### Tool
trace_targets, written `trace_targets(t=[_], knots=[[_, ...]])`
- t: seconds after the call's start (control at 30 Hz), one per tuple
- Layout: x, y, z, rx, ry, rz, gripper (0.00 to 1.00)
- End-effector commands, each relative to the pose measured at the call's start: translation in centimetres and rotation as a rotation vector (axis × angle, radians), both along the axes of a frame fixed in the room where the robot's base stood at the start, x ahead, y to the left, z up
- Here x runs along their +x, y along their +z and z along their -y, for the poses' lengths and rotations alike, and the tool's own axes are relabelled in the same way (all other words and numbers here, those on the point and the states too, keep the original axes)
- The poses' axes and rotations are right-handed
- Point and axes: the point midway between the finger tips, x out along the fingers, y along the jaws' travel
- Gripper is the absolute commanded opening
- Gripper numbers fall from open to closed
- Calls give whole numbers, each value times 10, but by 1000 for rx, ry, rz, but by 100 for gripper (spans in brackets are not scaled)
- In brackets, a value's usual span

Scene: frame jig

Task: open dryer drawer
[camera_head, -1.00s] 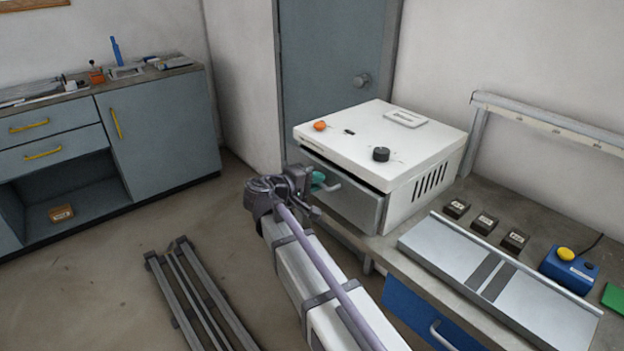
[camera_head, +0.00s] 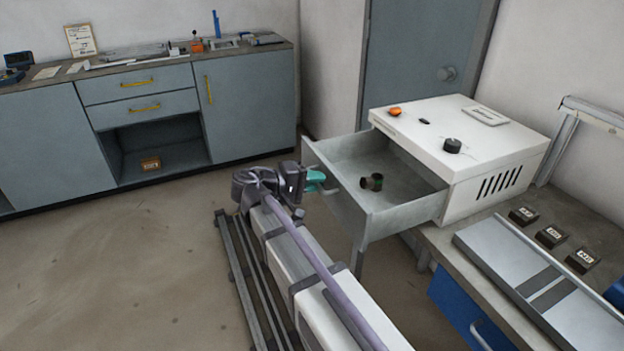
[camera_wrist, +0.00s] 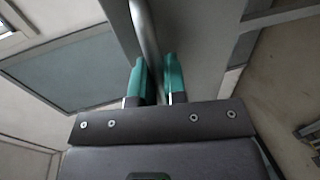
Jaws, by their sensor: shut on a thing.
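The dryer (camera_head: 480,145) is a white box with an orange knob and a black knob on top, standing on the bench at the right. Its grey drawer (camera_head: 400,211) is pulled well out of the front, and its inside shows. A small dark object with a greenish part (camera_head: 372,182) lies in the drawer. My gripper (camera_head: 317,180) is at the drawer's front in the head view. In the wrist view its teal fingers (camera_wrist: 159,82) are shut on the grey bar handle (camera_wrist: 147,38), one finger on each side of it.
A grey panel with dark strips (camera_head: 535,275) and several small labelled blocks (camera_head: 551,236) are on the bench at the right. A blue-grey cabinet (camera_head: 250,110) stands at the back left. The floor (camera_head: 130,250) at the left is clear.

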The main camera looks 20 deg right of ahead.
Motion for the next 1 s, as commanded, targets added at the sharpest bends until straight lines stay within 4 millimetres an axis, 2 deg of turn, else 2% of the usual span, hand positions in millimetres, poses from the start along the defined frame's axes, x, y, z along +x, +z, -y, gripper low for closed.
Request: trace_targets(t=[0.43, 0.47, 0.7, 0.9, 1.0], knots=[[-1, 0, 0, 0, -8, 0, 0], [0, 0, 0, 0, -8, 0, 14], [-1, 0, 0, 0, -7, 1, 36], [-1, 0, 0, 0, -7, 1, 36], [-1, 2, -7, 0, -6, 0, 36]])
